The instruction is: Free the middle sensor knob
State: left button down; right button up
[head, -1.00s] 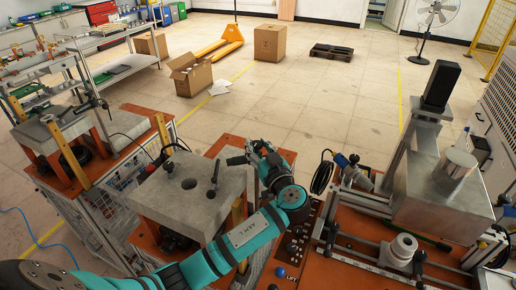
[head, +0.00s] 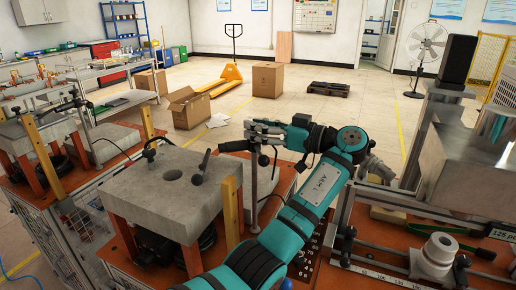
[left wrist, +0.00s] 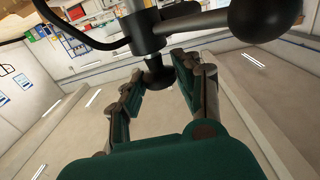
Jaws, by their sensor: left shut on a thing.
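A metal post (head: 253,170) stands at the right edge of the grey plate, with a clamp and a dark handle (head: 234,147) near its top. My left gripper (head: 264,131) reaches the post top from the right. In the left wrist view, a black knob with a flared end (left wrist: 158,74) hangs under a dark cylindrical fitting. The two fingers of my left gripper (left wrist: 158,85) are on either side of this knob and closed on it. The exact contact is partly hidden by the fingers. My right gripper is in neither view.
A grey plate (head: 150,190) with black knobs stands left of the post. A black cable and a black ball-ended lever (left wrist: 265,18) are close to the fingers.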

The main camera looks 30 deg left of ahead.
pick_arm(q)
jog(key=shift+w+f+n+g+b, duration=0.1)
jog(key=shift+n+g+b, duration=0.65)
jog(key=shift+g, duration=0.35)
jog(key=shift+n+g+b, duration=0.25)
jog(key=shift+g+b, duration=0.05)
jog(key=shift+g, duration=0.1)
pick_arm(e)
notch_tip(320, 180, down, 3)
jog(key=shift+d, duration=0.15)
pick_arm(q)
jog(key=c, duration=0.9)
grip_release()
jog(key=shift+c, duration=0.2)
notch_tip(320, 180, up, 10)
jog(key=shift+r, duration=0.1)
